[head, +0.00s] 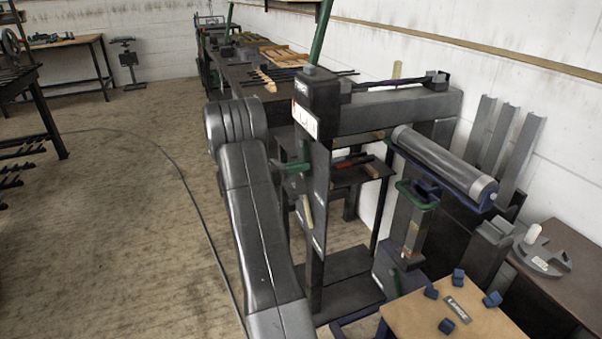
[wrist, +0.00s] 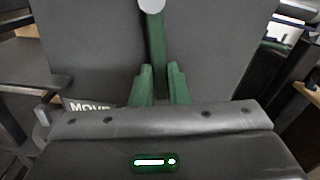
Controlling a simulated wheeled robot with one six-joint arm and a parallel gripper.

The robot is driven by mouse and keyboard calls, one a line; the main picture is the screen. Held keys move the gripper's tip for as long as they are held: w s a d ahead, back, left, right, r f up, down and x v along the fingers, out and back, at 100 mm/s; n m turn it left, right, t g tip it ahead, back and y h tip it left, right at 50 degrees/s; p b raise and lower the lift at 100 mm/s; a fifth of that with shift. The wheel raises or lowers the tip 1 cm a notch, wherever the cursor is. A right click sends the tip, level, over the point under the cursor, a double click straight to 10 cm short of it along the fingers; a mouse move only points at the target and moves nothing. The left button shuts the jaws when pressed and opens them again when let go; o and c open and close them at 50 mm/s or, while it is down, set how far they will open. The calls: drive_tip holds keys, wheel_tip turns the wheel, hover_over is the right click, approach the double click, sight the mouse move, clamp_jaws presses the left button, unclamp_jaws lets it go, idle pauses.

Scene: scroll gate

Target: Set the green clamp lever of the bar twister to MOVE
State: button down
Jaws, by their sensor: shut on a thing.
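In the wrist view the green clamp lever (wrist: 157,45) runs down from a pale round end at the top edge, against a dark grey plate of the bar twister. My gripper (wrist: 163,72) has its two green fingers shut around the lever, one on each side. The lever's lower end is hidden behind my gripper's grey body. A white MOVE label (wrist: 88,106) is on the machine to the lower left of the fingers, partly covered. In the head view the bar twister (head: 318,180) is a dark upright column with pale labels, and my gripper (head: 295,165) is at its left side.
A wooden-topped stand (head: 480,325) with small blue blocks is at the lower right. A grey roller (head: 445,160) on a blue frame stands right of the machine. A long bench (head: 250,75) extends behind. The floor on the left is open, with a dark cable (head: 185,185) across it.

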drive_tip(key=shift+w+a+r+m+b, duration=0.15)
drive_tip(key=shift+w+a+m+b, duration=0.2)
drive_tip(key=shift+w+m+b, duration=0.9)
drive_tip(key=shift+w+a+r+m+b, duration=0.2)
drive_tip(key=shift+w+a+m+b, duration=0.3)
drive_tip(key=shift+m, duration=1.4)
drive_tip(key=shift+w+a+r+m+b, duration=0.2)
drive_tip(key=shift+w+m+b, duration=0.7)
drive_tip(key=shift+m, duration=0.65)
drive_tip(key=shift+a, duration=0.1)
drive_tip(key=c, duration=1.4)
unclamp_jaws()
drive_tip(key=p+v, duration=0.1)
drive_tip(key=v, duration=1.3)
drive_tip(key=shift+p, duration=0.4)
